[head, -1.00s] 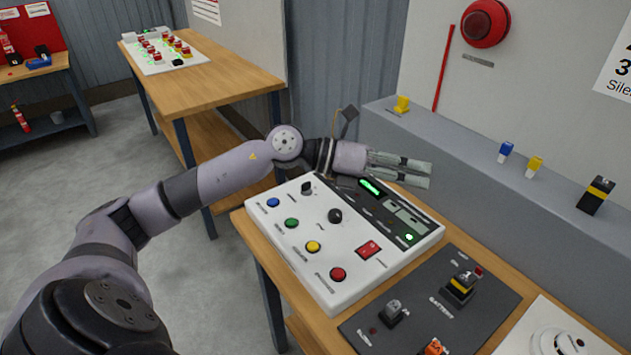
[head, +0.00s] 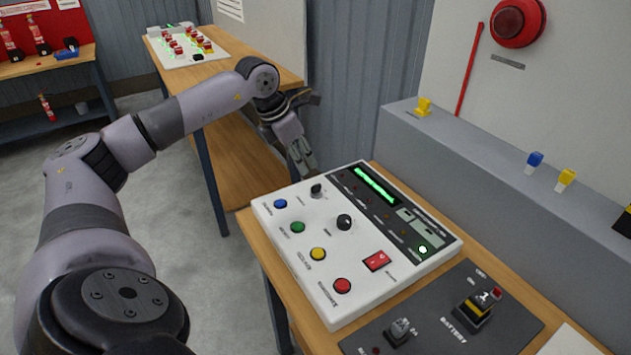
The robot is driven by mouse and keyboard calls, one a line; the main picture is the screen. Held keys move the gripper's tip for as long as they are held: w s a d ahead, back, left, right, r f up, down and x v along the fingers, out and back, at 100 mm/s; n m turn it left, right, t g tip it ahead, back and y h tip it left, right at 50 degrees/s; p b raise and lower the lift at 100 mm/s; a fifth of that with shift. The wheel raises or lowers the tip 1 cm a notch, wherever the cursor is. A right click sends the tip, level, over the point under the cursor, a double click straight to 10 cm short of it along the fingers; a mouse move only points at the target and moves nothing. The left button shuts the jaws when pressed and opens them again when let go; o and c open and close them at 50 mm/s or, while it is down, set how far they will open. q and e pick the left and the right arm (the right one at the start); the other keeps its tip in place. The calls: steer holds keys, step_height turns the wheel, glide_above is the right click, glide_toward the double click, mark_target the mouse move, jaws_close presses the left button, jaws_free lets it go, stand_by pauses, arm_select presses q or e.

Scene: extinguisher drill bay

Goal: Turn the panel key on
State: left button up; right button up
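The white control panel (head: 320,270) sits on a wooden bench. A small dark key switch (head: 316,190) stands near its far left corner, apart from a round black knob (head: 344,222) in the middle. Which way the key is turned is too small to tell. My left gripper (head: 308,172) points down just beyond the panel's far left edge, a little behind the key. It appears to hold nothing, and its finger gap cannot be made out. My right gripper is not in view.
Blue, green, yellow and red buttons (head: 342,286) line the panel's left side, with a red rocker switch (head: 377,261) to the right. A dark battery plate (head: 430,325) lies in front. A grey ledge (head: 480,170) runs behind.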

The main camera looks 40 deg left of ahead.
mark_target(316, 185)
arm_select(q)
steer(key=p+x, duration=0.1)
steer(key=x, duration=0.8)
steer(key=shift+w+d+f, duration=0.1)
steer(key=shift+w+f, duration=0.1)
steer(key=shift+f, duration=0.1)
jaws_close()
